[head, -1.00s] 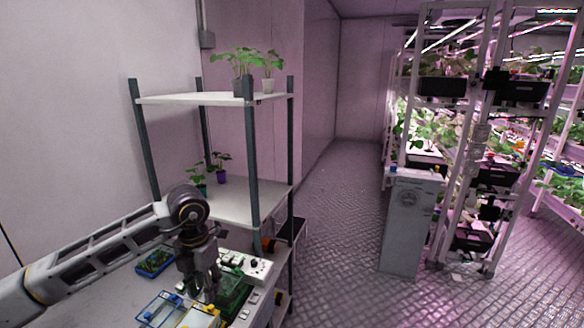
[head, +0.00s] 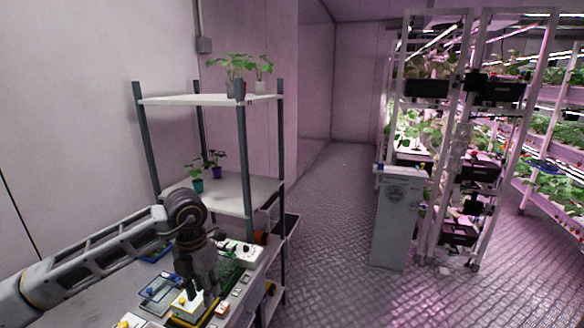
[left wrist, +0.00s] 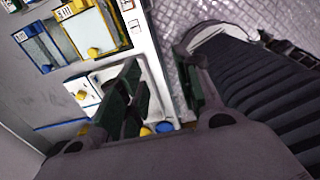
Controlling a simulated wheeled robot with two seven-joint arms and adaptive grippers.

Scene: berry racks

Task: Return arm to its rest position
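My left arm (head: 95,252) reaches in from the left of the head view, over a bench. My left gripper (head: 201,296) points down above the bench top (head: 75,302), in front of the small trays. My right arm and gripper are in neither view.
A shelf rack (head: 247,160) with potted plants stands just behind. A grey cabinet (head: 397,225) and lit plant racks stand right. The aisle between is clear.

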